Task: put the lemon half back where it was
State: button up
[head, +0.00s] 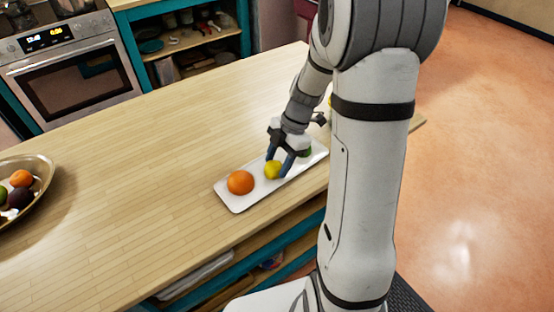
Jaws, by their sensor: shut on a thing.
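The lemon half (273,170) is a small yellow piece at the middle of a white rectangular tray (237,207). My gripper (279,172) points down over the tray and is shut on the lemon half, one finger on each side. The lemon half is at or just above the tray surface; I cannot tell whether it touches. An orange (240,182) sits on the tray to the left of the lemon half.
The tray lies near the front edge of a wooden counter (150,150). A metal bowl of fruit (42,184) stands at the far left. Another yellow thing by the right end is mostly hidden by my arm. The counter between bowl and tray is clear. An oven (75,80) stands behind.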

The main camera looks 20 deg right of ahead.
jog(key=shift+f, duration=0.1)
jog(key=o, duration=1)
jog(key=shift+c, duration=0.2)
jog(key=v, duration=1.1)
jog(key=s+a+r+m+t+h, duration=0.1)
jog(key=s+a+m+t+h, duration=0.1)
jog(key=s+m, duration=0.6)
jog(key=s+a+r+m+t+h, duration=0.1)
jog(key=s+a+m+t+h, duration=0.1)
jog(key=s+m, duration=0.5)
jog(key=shift+s+a+r+m+b, duration=0.35)
jog(key=shift+a+m, duration=0.35)
jog(key=shift+m, duration=2.6)
